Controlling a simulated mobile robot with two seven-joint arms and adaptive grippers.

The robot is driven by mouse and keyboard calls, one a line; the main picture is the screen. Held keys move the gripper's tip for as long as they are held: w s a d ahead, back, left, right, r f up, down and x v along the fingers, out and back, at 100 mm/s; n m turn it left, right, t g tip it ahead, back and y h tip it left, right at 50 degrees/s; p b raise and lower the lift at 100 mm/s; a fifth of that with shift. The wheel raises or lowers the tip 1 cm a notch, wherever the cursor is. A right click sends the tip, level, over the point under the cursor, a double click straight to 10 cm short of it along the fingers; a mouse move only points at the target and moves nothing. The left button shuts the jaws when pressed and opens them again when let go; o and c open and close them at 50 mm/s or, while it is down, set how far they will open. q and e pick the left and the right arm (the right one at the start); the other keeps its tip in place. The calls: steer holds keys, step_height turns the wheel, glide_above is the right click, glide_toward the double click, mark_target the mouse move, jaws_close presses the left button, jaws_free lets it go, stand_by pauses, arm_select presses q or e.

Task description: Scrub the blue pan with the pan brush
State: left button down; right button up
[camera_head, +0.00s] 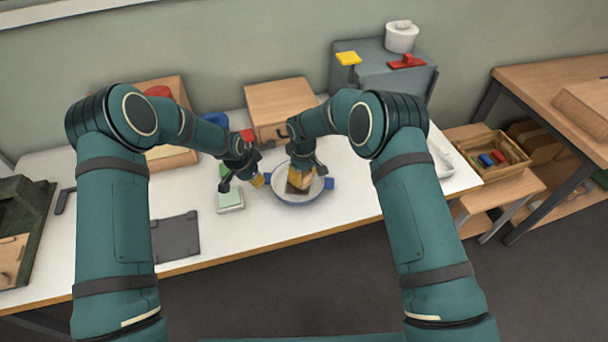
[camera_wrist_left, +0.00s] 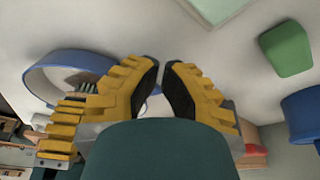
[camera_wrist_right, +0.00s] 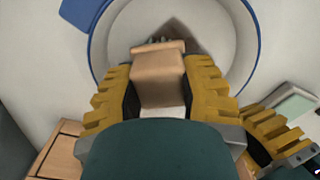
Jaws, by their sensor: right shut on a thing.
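The blue pan (camera_head: 290,202) sits on the white table near its front edge. Its blue rim also shows in the right wrist view (camera_wrist_right: 247,25) and the left wrist view (camera_wrist_left: 60,62). My right gripper (camera_head: 301,178) is over the pan and shut on the pan brush, whose wooden block (camera_wrist_right: 158,78) is between the fingers. The brush's bristles (camera_wrist_right: 160,46) point into the pan; I cannot tell whether they touch its floor. My left gripper (camera_wrist_left: 162,68) is empty, with a narrow gap between its fingertips, just left of the pan in the head view.
A pale green pad (camera_head: 230,198) lies left of the pan, and a dark grey mat (camera_head: 176,237) lies further left. A wooden box (camera_head: 280,100) stands behind the pan. A green block (camera_wrist_left: 286,48) and a blue object (camera_wrist_left: 302,112) stand near my left gripper.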

steer(key=shift+w+a, duration=0.2)
steer(key=shift+a, duration=1.5)
steer(key=shift+d, duration=0.1)
steer(key=shift+s+d+f, duration=0.1)
steer(key=shift+s+d, duration=0.05)
steer(key=shift+d, duration=0.75)
steer(key=shift+s+d+f, duration=0.1)
steer(key=shift+s+d, duration=0.05)
steer(key=shift+d, duration=0.7)
steer(key=shift+s, duration=0.3)
steer(key=shift+w+a+r, duration=0.1)
steer(key=shift+w+a, duration=0.05)
steer(key=shift+a, duration=0.8)
steer(key=shift+w+a+r, duration=0.1)
steer(key=shift+a, duration=0.8)
steer(key=shift+s+d+f, duration=0.1)
steer(key=shift+s+d, duration=0.05)
steer(key=shift+d, duration=0.8)
steer(key=shift+s+d+f, duration=0.1)
steer(key=shift+d, duration=0.8)
steer(key=shift+r, duration=0.1)
